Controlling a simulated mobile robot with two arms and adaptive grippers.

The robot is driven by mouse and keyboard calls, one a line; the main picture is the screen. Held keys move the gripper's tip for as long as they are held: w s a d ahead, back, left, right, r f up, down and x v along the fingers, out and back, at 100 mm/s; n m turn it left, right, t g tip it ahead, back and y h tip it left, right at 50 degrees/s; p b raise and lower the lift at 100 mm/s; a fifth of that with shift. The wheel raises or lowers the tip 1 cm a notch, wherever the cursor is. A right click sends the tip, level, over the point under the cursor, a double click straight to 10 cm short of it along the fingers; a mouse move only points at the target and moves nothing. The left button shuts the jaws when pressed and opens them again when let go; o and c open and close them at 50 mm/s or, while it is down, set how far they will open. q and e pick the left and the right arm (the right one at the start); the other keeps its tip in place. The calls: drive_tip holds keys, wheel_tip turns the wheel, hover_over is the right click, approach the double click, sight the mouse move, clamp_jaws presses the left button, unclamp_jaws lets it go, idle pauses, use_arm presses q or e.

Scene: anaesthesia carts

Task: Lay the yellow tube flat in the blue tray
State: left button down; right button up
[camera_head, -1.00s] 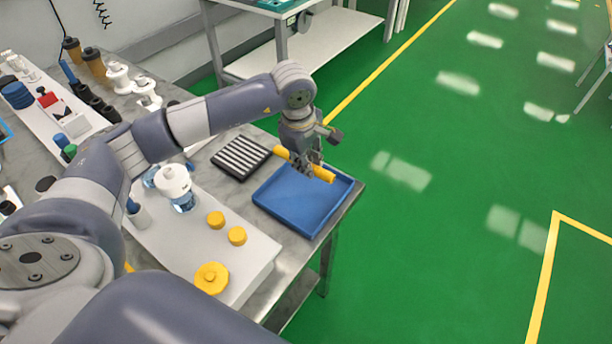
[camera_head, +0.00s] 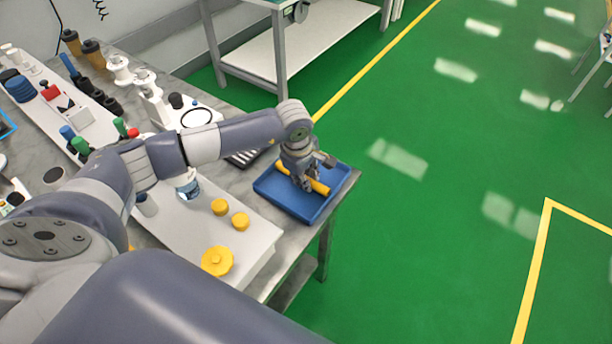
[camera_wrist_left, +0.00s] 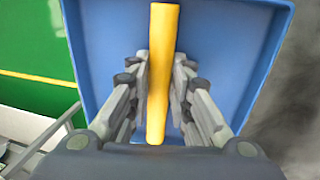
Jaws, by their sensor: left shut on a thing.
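The yellow tube (camera_head: 318,186) lies level between the fingers of my left gripper (camera_head: 304,183), over the blue tray. In the left wrist view the tube (camera_wrist_left: 160,70) runs lengthwise between both fingers of the gripper (camera_wrist_left: 160,95), which is shut on it. The blue tray (camera_head: 296,209) sits at the right corner of the metal table; its floor also shows behind the tube in the left wrist view (camera_wrist_left: 220,40). The tube is within the tray's outline; I cannot tell whether it touches the floor. My right gripper is not in view.
A white board (camera_head: 190,230) with several yellow caps (camera_head: 217,262) lies left of the tray. A dark ribbed rack (camera_head: 245,158) is partly hidden behind my arm. The table's edge is just right of the tray, with green floor beyond.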

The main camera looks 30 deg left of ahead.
use_arm(q)
drive_tip(key=c, duration=1.7)
unclamp_jaws()
drive_tip(key=shift+r, duration=0.55)
drive_tip(key=shift+s+a+r+b, duration=0.1)
drive_tip(key=shift+s+r+b, duration=0.4)
drive_tip(key=shift+r, duration=1.3)
drive_tip(key=shift+s+r+b, duration=0.3)
drive_tip(key=shift+r+b, duration=0.25)
drive_tip(key=shift+r, duration=1.3)
drive_tip(key=shift+s+a+r+b, duration=0.1)
drive_tip(key=shift+s+r+b, duration=0.4)
drive_tip(key=shift+r, duration=1.3)
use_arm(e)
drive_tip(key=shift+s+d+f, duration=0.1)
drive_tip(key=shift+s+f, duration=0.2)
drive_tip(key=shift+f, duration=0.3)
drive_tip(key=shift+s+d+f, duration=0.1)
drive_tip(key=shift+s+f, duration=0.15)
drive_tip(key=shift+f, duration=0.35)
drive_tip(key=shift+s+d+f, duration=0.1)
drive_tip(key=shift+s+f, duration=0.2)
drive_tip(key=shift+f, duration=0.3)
use_arm(q)
drive_tip(key=shift+w+d, duration=0.1)
